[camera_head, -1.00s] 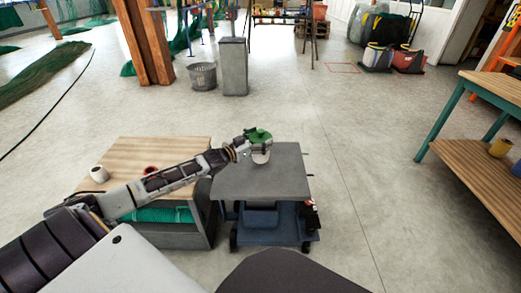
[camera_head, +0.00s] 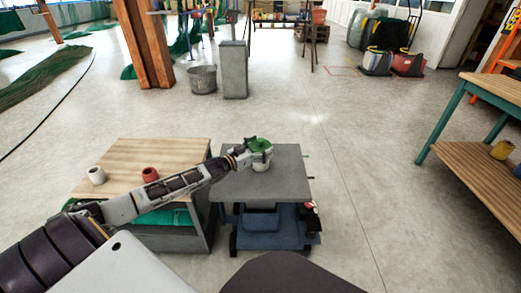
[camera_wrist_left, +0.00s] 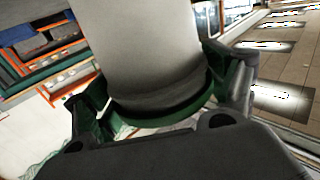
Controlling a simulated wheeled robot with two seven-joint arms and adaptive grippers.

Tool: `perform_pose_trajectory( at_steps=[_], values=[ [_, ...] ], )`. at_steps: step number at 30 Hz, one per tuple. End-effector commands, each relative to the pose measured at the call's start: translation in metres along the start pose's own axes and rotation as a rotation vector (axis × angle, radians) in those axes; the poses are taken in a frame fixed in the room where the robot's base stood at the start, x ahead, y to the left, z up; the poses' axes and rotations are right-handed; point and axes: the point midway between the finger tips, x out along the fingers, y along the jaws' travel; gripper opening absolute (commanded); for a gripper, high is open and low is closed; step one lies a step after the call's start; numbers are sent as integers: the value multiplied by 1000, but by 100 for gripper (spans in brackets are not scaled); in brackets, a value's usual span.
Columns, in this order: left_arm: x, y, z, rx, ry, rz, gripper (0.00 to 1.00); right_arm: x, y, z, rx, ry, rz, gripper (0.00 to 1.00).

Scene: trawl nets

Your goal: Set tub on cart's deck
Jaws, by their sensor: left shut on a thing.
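My right gripper is not in view.
A wooden-topped cabinet (camera_head: 130,157) stands left of the cart, bearing a white pot (camera_head: 97,175) and a red pot (camera_head: 150,174). A workbench (camera_head: 475,165) is at right. A grey bin (camera_head: 202,79) stands behind. The deck around the tub looks clear.

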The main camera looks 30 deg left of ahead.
Motion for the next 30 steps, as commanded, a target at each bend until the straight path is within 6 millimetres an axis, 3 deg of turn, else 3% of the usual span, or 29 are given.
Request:
perform_pose_trajectory(
  at_steps=[12, 13, 16, 30],
  values=[
    [0, 0, 2, 0, 1, 0, 48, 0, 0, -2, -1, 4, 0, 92],
    [0, 0, 2, 0, 0, 0, 86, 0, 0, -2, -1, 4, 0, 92],
    [0, 0, 2, 0, 0, 0, 98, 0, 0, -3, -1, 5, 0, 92],
    [0, 0, 1, 0, 0, 0, 100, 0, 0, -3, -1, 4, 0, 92]
  ],
)
